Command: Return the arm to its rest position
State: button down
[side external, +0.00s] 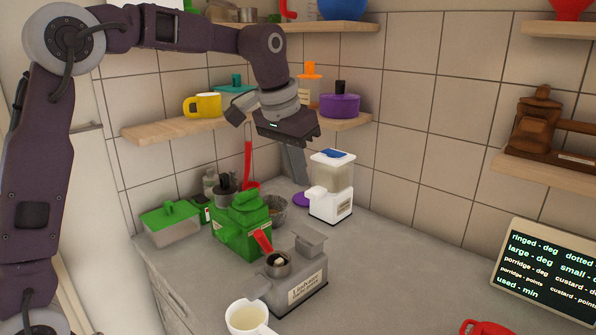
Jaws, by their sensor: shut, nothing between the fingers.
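My gripper (294,160) hangs from my arm above the back of the grey counter, pointing down. Its fingers are close together with nothing held between them. It is in front of the wooden shelf and to the left of a white dispenser with a blue lid. It appears clear of the counter, though how far it is from the things behind it is hard to judge. My arm reaches in from the left and bends over the top of the view.
The counter (400,270) holds a green machine (240,225), a grey machine (292,282), a white dispenser (332,188) and a white cup (247,318). A yellow mug (203,105) and purple pot (340,105) stand on the shelf. The counter's right middle is clear.

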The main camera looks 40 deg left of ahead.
dwell(0.5)
jog(key=s+r+t, duration=0.1)
jog(key=s+r, duration=0.2)
jog(key=s, duration=1.4)
jog(key=s+f, duration=0.3)
jog(key=s, duration=0.3)
jog(key=s+d+f+t, duration=0.1)
jog(key=s+f, duration=0.2)
jog(key=s, duration=0.4)
jog(key=shift+f, duration=0.3)
jog(key=w+r+m+t+y, duration=0.1)
jog(key=w+m+t, duration=0.2)
jog(key=w, duration=2.9)
jog(key=m, duration=0.4)
jog(key=shift+w+a+m+t, duration=0.25)
jog(key=shift+a+m+t, duration=0.05)
jog(key=shift+a+m, duration=0.1)
